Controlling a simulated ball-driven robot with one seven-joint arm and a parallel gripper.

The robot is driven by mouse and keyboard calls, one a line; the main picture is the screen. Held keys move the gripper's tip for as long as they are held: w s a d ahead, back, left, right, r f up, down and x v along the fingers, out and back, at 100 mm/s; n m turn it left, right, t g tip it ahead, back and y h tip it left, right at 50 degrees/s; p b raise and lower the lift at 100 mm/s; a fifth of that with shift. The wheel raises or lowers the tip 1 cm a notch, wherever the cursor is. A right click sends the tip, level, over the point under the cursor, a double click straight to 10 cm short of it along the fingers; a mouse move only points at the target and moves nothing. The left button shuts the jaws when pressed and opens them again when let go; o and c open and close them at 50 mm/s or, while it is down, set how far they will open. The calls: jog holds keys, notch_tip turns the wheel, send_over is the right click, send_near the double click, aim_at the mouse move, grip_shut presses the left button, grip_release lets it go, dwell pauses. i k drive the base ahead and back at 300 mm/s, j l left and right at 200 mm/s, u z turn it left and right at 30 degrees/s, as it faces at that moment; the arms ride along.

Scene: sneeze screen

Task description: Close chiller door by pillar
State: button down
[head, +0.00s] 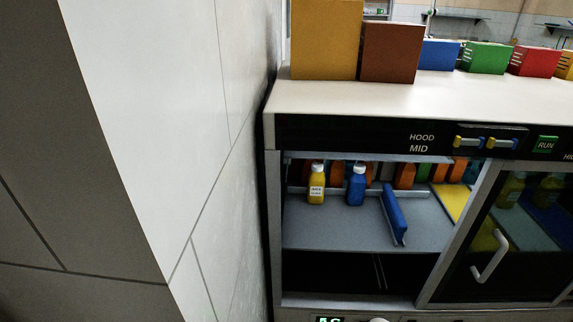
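The chiller (365,135) stands right of the tiled pillar (165,90), with a narrow dark gap between them. Its left bay, beside the pillar, is open, with the shelf (345,228) bare to view. A dark glass door (525,265) in a light frame covers the right part. It carries a pale bar handle (491,257) near its left edge. The door's right end is cut off by the picture edge. I cannot tell whether more than one door panel sits there. My gripper is not in view.
A yellow bottle (317,184), a blue bottle (356,186) and a blue divider (395,214) are on the shelf. Boxes, including a brown one (390,52), line the top. A control strip (500,141) runs above the opening. The pillar bounds the left side.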

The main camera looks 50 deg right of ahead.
aim_at(492, 167)
jog(key=k+j+z, duration=0.15)
jog(key=z, duration=2)
jog(key=k+l, duration=0.3)
jog(key=l+z, duration=0.05)
jog(key=l, duration=0.05)
